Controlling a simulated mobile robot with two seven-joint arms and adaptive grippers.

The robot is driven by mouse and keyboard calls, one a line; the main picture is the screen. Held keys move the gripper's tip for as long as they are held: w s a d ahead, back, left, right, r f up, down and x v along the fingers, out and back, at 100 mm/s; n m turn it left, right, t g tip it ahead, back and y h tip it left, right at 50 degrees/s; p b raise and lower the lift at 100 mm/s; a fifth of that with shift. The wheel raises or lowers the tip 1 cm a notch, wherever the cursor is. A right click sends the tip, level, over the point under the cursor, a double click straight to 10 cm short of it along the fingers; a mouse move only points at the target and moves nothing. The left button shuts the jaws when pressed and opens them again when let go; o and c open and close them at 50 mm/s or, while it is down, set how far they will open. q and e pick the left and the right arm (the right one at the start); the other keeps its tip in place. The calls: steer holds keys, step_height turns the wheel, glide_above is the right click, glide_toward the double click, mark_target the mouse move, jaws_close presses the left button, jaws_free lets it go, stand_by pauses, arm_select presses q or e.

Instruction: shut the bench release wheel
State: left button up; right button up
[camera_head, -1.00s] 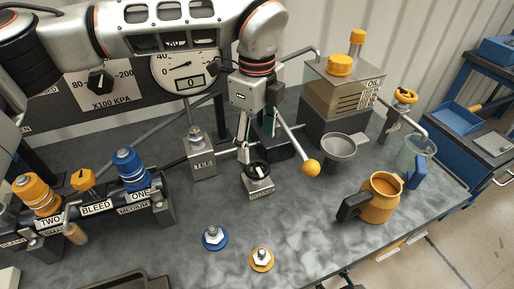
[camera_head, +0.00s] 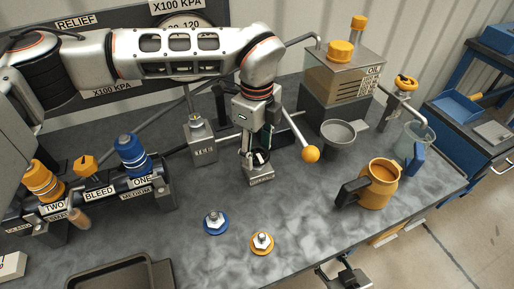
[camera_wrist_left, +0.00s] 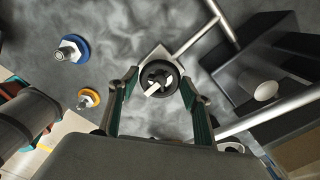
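The bench release wheel (camera_wrist_left: 158,78) is a small black spoked handwheel on a silver block (camera_head: 261,179) mid-bench. In the left wrist view it sits between the fingertips of my left gripper (camera_wrist_left: 160,80), which are spread on either side with a gap to the wheel. A pale bar or pointer lies across the wheel. In the head view my left gripper (camera_head: 257,146) points down over the block and hides most of the wheel. What looks like my right gripper (camera_head: 346,275) shows partly at the bottom edge, below the bench front; its fingers are unclear.
The pump lever with an orange knob (camera_head: 311,153) is close right of my left gripper. A labelled block (camera_head: 201,150) stands left of it. Blue (camera_head: 215,229) and orange (camera_head: 262,248) couplers lie in front. A grey cup (camera_head: 337,143) and orange jug (camera_head: 381,172) stand right.

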arm_select(q)
steer(key=c, duration=0.4)
steer(key=shift+c, duration=0.2)
